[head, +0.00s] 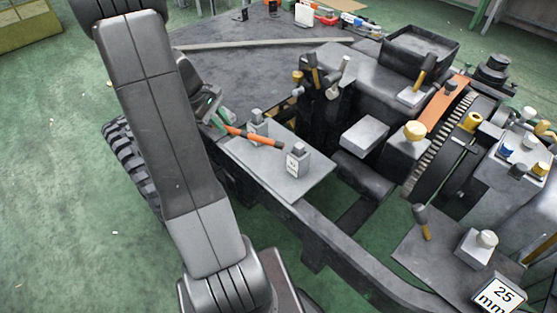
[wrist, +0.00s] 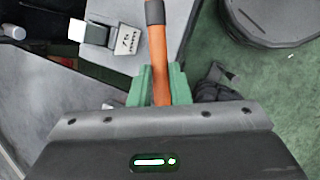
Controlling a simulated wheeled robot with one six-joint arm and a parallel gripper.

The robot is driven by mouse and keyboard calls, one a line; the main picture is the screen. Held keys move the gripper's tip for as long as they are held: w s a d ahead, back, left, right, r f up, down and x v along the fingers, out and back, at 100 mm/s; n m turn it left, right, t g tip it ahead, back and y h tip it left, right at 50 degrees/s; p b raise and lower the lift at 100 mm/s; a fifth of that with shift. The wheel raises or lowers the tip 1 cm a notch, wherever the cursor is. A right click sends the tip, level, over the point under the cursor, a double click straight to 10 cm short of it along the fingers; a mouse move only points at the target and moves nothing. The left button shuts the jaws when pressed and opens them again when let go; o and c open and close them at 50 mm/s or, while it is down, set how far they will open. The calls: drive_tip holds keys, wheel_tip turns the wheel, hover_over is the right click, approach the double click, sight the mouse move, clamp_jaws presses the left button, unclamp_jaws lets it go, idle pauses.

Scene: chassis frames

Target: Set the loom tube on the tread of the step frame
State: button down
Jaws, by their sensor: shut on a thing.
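The loom tube is an orange rod with dark ends (head: 262,138); in the wrist view it points up and away from me (wrist: 158,50). My gripper (head: 217,122) is shut on it near one end; its green fingers sit on both sides of the tube in the wrist view (wrist: 157,88). The light grey plate, which looks like the step frame's tread (head: 283,184), lies under the tube's far part and also shows in the wrist view (wrist: 185,12). I cannot tell whether the tube touches it. The tube's held end is hidden.
Two grey blocks stand on the plate, one at the back (head: 259,122) and a labelled one in front (head: 298,163). Machinery with yellow-knobbed parts (head: 414,131) fills the right side. A black tyre (head: 130,160) is at left. Green floor is open at far left.

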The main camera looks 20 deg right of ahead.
sight(241, 153)
drive_tip(key=shift+s+d+f+n+t+b, duration=0.1)
drive_tip(key=shift+s+d+n+t+b, duration=0.05)
drive_tip(key=shift+d+n+t+b, duration=0.2)
drive_tip(key=shift+s+d+f+n+t+b, duration=0.1)
drive_tip(key=shift+d+n+t, duration=0.15)
drive_tip(key=shift+n, duration=0.2)
drive_tip(key=shift+s+d+r+n+t+h+b, duration=0.15)
drive_tip(key=shift+s+d+n+t+b, duration=0.1)
drive_tip(key=shift+n+t+b, duration=0.25)
drive_tip(key=shift+s+d+r+n+t+h+b, duration=0.1)
drive_tip(key=shift+s+d+n+t+h+b, duration=0.1)
drive_tip(key=shift+n+t, duration=0.35)
drive_tip(key=shift+n, duration=0.25)
wheel_tip(241, 153, down, 10)
drive_tip(key=shift+r+b, duration=0.1)
drive_tip(key=shift+b, duration=0.9)
drive_tip(key=c, duration=1.3)
unclamp_jaws()
drive_tip(key=shift+c, duration=0.2)
